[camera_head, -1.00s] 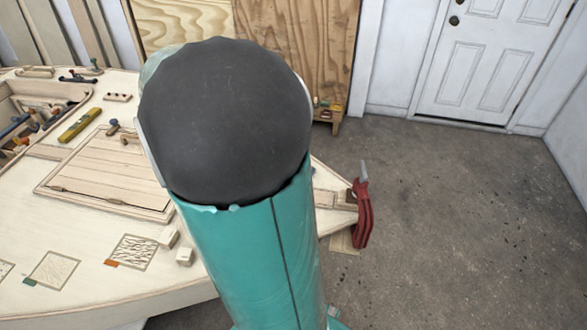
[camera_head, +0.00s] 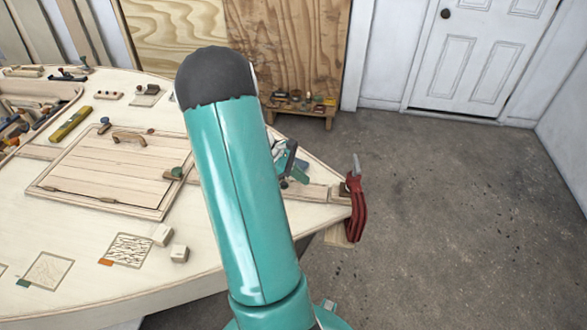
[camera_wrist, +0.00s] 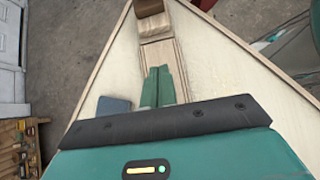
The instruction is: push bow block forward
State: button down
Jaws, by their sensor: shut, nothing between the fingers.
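The bow block (camera_wrist: 150,8) is a brown wooden block at the narrow tip of the hull, cut off by the top of the wrist view. It sits at the far end of a light wooden strip (camera_wrist: 160,54) along the deck's middle. In the head view, a small brown block (camera_head: 345,187) shows at the tip, beside a red-handled tool. My gripper (camera_wrist: 158,70) is shut and empty, its green fingers over the strip and pointing at the block, with a gap between them. In the head view my gripper (camera_head: 291,163) shows partly beside my arm.
The red-handled tool (camera_head: 357,208) hangs at the bow tip. A blue-grey item (camera_wrist: 113,105) lies left of my fingers. A framed hatch (camera_head: 115,170), two small light blocks (camera_head: 180,253) and a level (camera_head: 71,124) are on the deck. Open floor lies right.

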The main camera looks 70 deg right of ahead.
aim_at(337, 191)
jog(key=x, duration=0.3)
jog(key=shift+s+f, duration=0.25)
jog(key=s, duration=0.2)
jog(key=shift+s+d+r, duration=0.1)
jog(key=shift+s+d, duration=0.15)
jog(key=shift+d, duration=0.05)
jog(key=shift+s+d, duration=0.15)
jog(key=shift+s, duration=0.45)
jog(key=shift+s+d, duration=0.15)
jog(key=shift+s, duration=0.6)
jog(key=shift+s+d, duration=0.15)
jog(key=shift+s, duration=0.6)
jog(key=shift+w, duration=0.1)
